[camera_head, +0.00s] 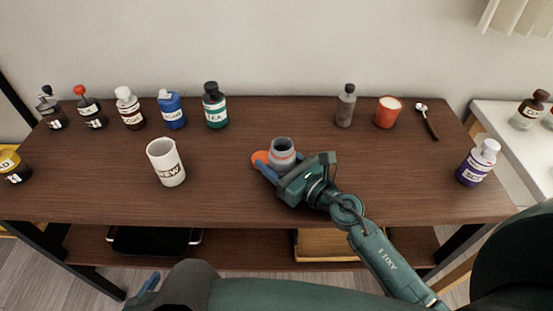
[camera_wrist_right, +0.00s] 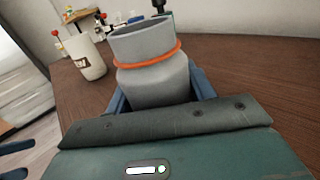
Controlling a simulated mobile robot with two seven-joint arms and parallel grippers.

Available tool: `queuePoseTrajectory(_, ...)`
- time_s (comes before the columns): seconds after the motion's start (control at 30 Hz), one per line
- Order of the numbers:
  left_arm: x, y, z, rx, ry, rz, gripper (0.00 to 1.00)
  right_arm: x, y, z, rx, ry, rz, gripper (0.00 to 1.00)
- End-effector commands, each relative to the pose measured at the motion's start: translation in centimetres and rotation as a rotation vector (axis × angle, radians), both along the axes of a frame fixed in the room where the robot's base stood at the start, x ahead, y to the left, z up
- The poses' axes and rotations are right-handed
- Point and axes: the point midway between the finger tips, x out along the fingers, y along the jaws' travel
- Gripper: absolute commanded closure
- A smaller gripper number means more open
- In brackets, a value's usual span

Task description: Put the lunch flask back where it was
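The lunch flask (camera_head: 282,152) is grey with an orange ring around its neck and an open top. My right gripper (camera_head: 279,166) has its blue fingers on either side of the flask, near the middle of the table. In the right wrist view, the flask (camera_wrist_right: 152,75) fills the space between the fingers, which appear closed on its body. Its base is hidden, so I cannot tell whether it touches the table. My left gripper (camera_wrist_right: 14,160) shows two separated fingers at the left edge, empty.
A white mug (camera_head: 166,162) stands left of the flask. Several bottles line the back left. A grey bottle (camera_head: 345,105), a red cup (camera_head: 388,112) and a spoon (camera_head: 428,121) are at the back right. A purple bottle (camera_head: 478,163) stands near the right edge.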

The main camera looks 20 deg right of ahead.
Motion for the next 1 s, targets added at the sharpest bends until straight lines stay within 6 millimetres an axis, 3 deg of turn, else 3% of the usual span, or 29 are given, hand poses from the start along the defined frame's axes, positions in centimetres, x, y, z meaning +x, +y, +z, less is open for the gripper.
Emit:
queuePoseTrajectory(0.2,-0.1,-0.1,0.0,-0.001,0.002,-0.002,0.24,0.0,0.0,0.1,0.0,0.0,0.0,0.28)
queuePoseTrajectory(0.53,-0.2,-0.2,0.4,0.002,0.004,-0.005,0.24,0.0,0.0,0.6,0.0,-0.001,0.0,0.28)
queuePoseTrajectory(0.67,-0.2,-0.2,-0.3,0.001,0.005,-0.005,0.24,-1.7,-0.9,0.1,-0.002,0.003,0.0,0.28)
queuePoseTrajectory(1.0,-0.1,-0.4,-2.2,-0.038,0.006,0.002,0.24,-8.0,-4.4,-0.2,-0.002,0.003,0.0,0.28)
